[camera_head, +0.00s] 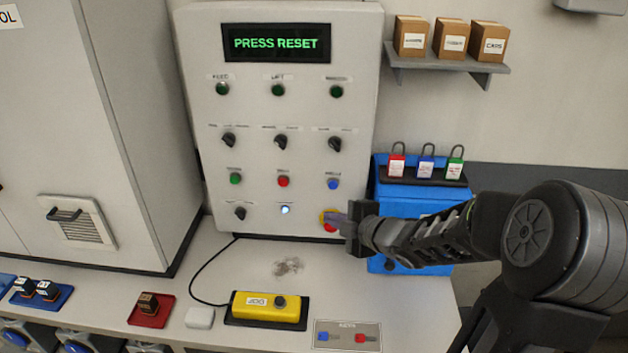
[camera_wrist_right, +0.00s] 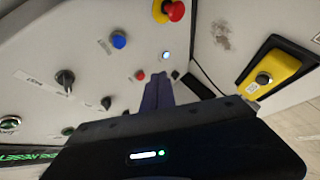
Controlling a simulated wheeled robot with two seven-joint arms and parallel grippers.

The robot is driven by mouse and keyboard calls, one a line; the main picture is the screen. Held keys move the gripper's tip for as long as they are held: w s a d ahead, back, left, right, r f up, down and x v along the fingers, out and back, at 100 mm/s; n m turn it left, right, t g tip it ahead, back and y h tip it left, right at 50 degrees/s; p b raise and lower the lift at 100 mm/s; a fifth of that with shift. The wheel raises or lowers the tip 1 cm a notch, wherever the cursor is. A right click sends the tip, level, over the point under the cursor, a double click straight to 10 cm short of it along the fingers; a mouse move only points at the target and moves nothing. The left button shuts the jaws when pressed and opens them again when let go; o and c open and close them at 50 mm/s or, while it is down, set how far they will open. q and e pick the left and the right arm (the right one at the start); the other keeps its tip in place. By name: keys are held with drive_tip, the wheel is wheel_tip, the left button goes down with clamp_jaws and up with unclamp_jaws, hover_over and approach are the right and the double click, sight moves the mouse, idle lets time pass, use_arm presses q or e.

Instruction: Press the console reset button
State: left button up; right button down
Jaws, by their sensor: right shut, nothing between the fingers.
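The grey console (camera_head: 360,60) stands upright at the back, and its display (camera_head: 276,43) reads "PRESS RESET" in green. A small button glowing bluish white (camera_head: 285,210) sits in its bottom row; its label is too small to read. It also glows in the right wrist view (camera_wrist_right: 166,56), just beyond the fingertips. My right gripper (camera_head: 328,217) is shut and empty. In the head view it is to the right of the lit button, partly covering the red emergency stop (camera_head: 329,227). Its closed fingers show in the wrist view (camera_wrist_right: 158,82). Contact cannot be told. My left gripper is out of view.
Above the lit button are green, red and blue buttons (camera_head: 333,183) and black knobs (camera_head: 240,213). A yellow pendant box (camera_head: 250,307) lies on the white worktop (camera_head: 235,260). A blue box with padlocks (camera_head: 400,196) stands right of the console, behind my right arm.

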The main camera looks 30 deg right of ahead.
sight(333, 185)
drive_tip(key=shift+s, duration=0.15)
drive_tip(key=shift+r, duration=0.1)
drive_tip(key=w+d+p, duration=0.2)
drive_tip(key=w+d, duration=0.3)
drive_tip(key=w, duration=0.2)
drive_tip(key=shift+d+p, duration=0.15)
drive_tip(key=shift+p, duration=0.2)
drive_tip(key=shift+w, duration=0.1)
idle(2.1)
drive_tip(key=shift+w+d, duration=0.2)
drive_tip(key=shift+d, duration=0.05)
